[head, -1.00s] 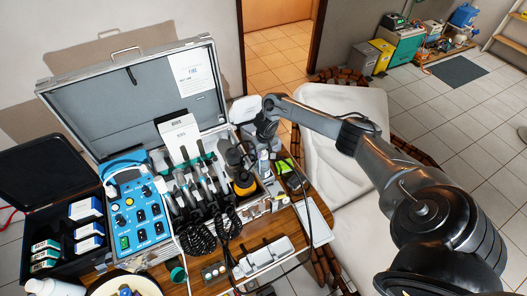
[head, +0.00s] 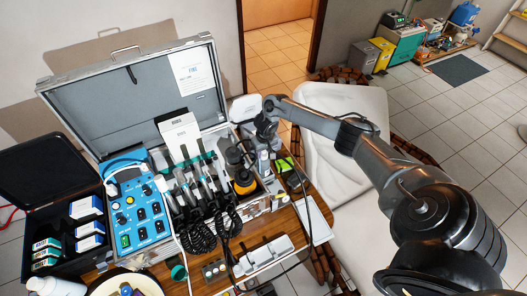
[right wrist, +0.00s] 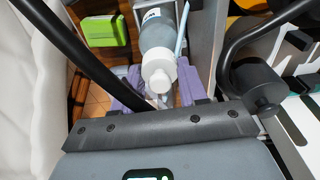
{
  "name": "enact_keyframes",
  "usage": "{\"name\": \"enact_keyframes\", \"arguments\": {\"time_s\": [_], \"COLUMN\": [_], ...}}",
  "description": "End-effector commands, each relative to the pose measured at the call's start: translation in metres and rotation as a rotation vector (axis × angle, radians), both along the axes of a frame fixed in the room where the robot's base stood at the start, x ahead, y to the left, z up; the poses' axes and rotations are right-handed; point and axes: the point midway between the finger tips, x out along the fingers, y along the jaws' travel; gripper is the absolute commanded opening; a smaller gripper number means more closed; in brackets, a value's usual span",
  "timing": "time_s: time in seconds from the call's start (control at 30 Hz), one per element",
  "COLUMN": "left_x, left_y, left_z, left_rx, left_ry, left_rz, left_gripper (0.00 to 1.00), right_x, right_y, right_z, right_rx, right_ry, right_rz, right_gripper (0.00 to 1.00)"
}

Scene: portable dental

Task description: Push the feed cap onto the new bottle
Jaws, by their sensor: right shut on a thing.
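The new bottle (right wrist: 157,38), grey and translucent with a pale label, shows at the top centre of the right wrist view. The white feed cap (right wrist: 158,72) shows at its near end, in line with it. I cannot tell whether the cap is fully seated. My right gripper (right wrist: 157,98) has its purple-grey finger pads on both sides of the cap's near end and is shut on it. In the head view my right gripper (head: 264,150) is at the right end of the open case, hiding most of the bottle and cap. My left gripper is not in view.
The open metal case (head: 250,210) holds dental handpieces, coiled black hoses and a blue control panel (head: 138,215). A dark jar with a yellow base (head: 244,182) stands close left of the gripper. A green packet (right wrist: 104,31) lies nearby. A white tray (head: 313,222) lies at the right.

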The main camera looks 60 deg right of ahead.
Motion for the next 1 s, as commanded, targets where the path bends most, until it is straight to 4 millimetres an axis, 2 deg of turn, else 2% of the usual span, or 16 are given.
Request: {"name": "enact_keyframes", "arguments": {"time_s": [0.87,0.9,1.0], "left_x": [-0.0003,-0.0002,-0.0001], "left_y": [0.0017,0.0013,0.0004], "left_z": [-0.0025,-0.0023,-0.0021], "left_rx": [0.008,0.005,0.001], "left_ry": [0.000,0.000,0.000], "left_rz": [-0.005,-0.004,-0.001], "left_gripper": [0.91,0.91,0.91], "right_x": [-0.0005,-0.0004,-0.0002], "right_y": [0.0003,0.0002,0.0002], "right_z": [-0.0089,-0.0086,-0.0084], "right_rx": [0.001,0.001,0.001], "right_ry": [0.001,0.001,0.001], "right_rz": [0.000,0.000,0.000], "right_gripper": [0.13,0.48,0.64]}}
